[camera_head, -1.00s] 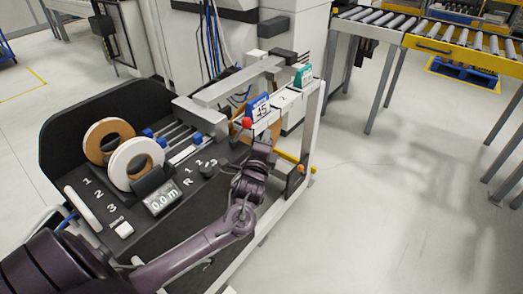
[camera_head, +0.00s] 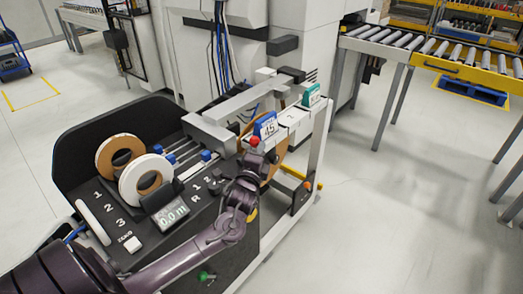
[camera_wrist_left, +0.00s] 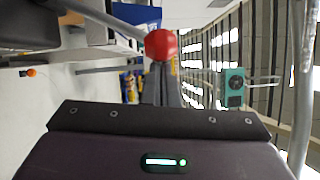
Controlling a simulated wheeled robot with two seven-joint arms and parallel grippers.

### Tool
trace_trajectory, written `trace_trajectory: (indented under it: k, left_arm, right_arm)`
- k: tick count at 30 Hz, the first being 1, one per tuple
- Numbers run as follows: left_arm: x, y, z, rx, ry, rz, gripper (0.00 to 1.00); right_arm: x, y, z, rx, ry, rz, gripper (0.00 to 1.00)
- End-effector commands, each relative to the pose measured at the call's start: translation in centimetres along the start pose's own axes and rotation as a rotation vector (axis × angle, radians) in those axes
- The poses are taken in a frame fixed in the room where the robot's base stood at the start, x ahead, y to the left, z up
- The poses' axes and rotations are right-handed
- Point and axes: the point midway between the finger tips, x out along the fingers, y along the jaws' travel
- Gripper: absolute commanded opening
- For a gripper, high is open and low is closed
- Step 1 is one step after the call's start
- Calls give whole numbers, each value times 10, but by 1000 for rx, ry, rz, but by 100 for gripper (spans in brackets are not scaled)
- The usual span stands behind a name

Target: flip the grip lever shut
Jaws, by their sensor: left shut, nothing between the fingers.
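The lever's red ball knob (camera_head: 254,140) stands at the near side of the machine's front end, beside the blue number card. It also shows in the left wrist view (camera_wrist_left: 161,45), at the top centre, on a grey rod that runs toward the upper left. My left gripper (camera_head: 256,160) is shut and empty, just below the knob in the head view. In the wrist view its closed fingers (camera_wrist_left: 164,83) point at the knob and overlap its lower edge; I cannot tell whether they touch it. The lever's base is hidden. My right gripper is out of view.
A blue card (camera_head: 265,127) and a green card (camera_head: 313,94) stand on the white blocks. White (camera_head: 133,178) and brown (camera_head: 104,153) tape rolls sit on the dark panel, with a display (camera_head: 172,214).

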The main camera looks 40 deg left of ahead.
Motion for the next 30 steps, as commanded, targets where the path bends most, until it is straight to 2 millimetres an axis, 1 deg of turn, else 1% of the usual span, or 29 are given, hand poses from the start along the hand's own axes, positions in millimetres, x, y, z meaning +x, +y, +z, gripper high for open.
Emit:
trace_trajectory:
  k: [7,11,17,21,30]
  left_arm:
    - [2,-5,5,-34,-2,17,0]
    - [4,-10,10,-71,-3,36,0]
    - [12,-22,26,-181,-5,87,0]
    - [19,-28,43,-298,-6,144,0]
    - [36,-31,79,-556,-5,262,0]
  right_arm:
    - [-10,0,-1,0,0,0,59]
    - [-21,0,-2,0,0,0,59]
    - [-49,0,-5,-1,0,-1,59]
    - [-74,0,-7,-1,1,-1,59]
    - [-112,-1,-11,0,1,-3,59]
